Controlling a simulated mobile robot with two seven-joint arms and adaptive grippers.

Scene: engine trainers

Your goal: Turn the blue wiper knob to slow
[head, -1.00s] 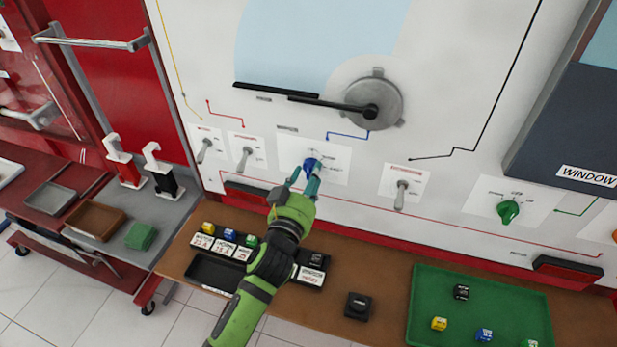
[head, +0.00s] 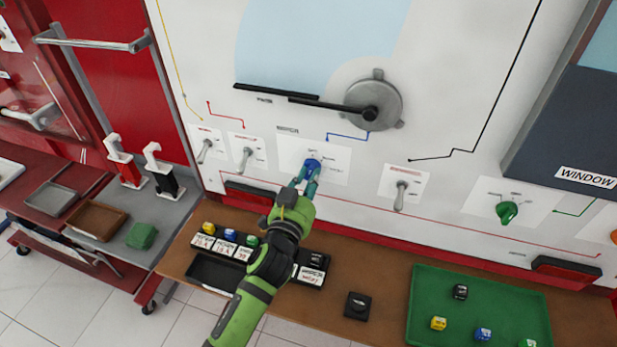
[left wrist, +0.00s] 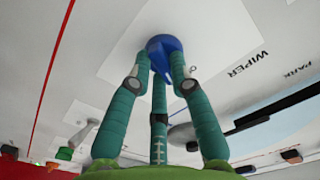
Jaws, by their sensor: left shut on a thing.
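The blue wiper knob (head: 312,166) sits on a white label plate on the upright panel. It also shows in the left wrist view (left wrist: 164,44), beside the word WIPER. My left gripper (head: 305,178) is at the knob, its teal fingers closed around its sides. In the left wrist view the fingertips (left wrist: 160,72) touch the knob from either side. The knob's pointer and part of the label are hidden or too small to read. My right gripper is not in view.
Toggle switches (head: 402,194) flank the knob plate. A green knob (head: 507,212) is further right. The wiper motor and arm (head: 370,112) are above. Below, a brown shelf holds a black tray (head: 215,270) and a green tray (head: 420,300) with small cubes.

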